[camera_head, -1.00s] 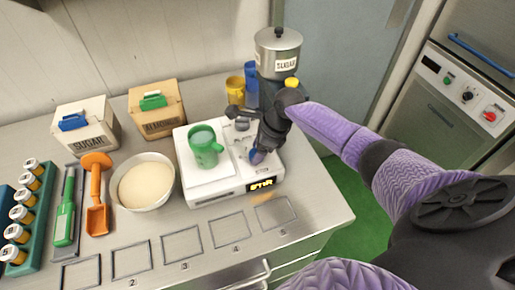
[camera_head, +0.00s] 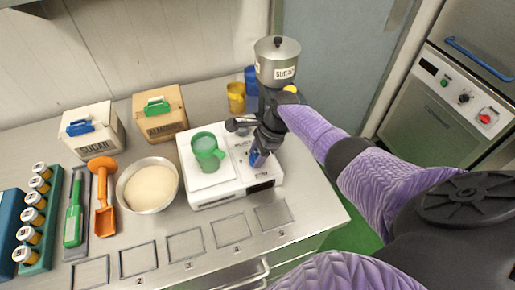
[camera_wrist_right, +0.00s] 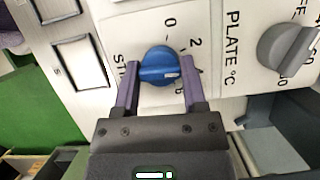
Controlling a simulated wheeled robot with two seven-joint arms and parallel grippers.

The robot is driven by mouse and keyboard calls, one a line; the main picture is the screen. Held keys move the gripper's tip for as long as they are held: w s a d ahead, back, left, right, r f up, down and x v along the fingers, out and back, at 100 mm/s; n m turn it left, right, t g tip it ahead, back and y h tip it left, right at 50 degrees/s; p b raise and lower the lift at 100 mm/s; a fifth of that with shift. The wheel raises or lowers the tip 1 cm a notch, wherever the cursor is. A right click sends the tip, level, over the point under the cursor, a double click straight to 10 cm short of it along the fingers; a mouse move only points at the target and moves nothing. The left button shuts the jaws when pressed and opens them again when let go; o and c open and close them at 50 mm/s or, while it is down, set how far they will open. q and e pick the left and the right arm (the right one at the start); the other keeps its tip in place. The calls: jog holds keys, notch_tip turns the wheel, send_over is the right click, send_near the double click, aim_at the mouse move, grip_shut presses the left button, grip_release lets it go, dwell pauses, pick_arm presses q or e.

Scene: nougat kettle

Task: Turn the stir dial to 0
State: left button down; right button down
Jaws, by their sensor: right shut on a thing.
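The stir dial (camera_wrist_right: 160,66) is a round blue knob on the white machine's panel in the right wrist view. Its white mark faces right, away from the printed 0 above it. My right gripper (camera_wrist_right: 161,84) has one finger on each side of the knob and is shut on it. In the head view, my right gripper (camera_head: 261,153) reaches down to the right part of the white stirrer-hotplate (camera_head: 229,195); the blue dial there is partly hidden by it. My left gripper is not in view.
A green mug (camera_head: 207,150) stands on the plate beside my right gripper. A steel sugar canister (camera_head: 278,60) stands behind it. A grey plate dial (camera_wrist_right: 285,47) sits beside the stir dial. A bowl (camera_head: 148,186) of pale contents is to the left.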

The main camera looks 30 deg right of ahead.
jog(key=shift+w+f+n+g+b, duration=0.15)
jog(key=shift+n+g+b, duration=0.3)
jog(key=shift+n, duration=0.45)
jog(key=shift+n+g+b, duration=0.35)
jog(key=shift+n+b, duration=0.35)
jog(key=shift+n, duration=0.3)
jog(key=n+g+b, duration=0.1)
jog(key=n+b, duration=0.2)
jog(key=n, duration=0.1)
jog(key=shift+f+g, duration=0.1)
jog(key=shift+g, duration=0.3)
jog(key=n+b, duration=0.2)
jog(key=n, duration=0.1)
jog(key=shift+g+h, duration=0.4)
jog(key=shift+a+n+g+h+b, duration=0.1)
jog(key=shift+n+g+h+b, duration=0.3)
jog(key=shift+n+b, duration=0.85)
jog(key=shift+w+r+n, duration=0.1)
jog(key=shift+r+n, duration=0.1)
jog(key=shift+n, duration=0.35)
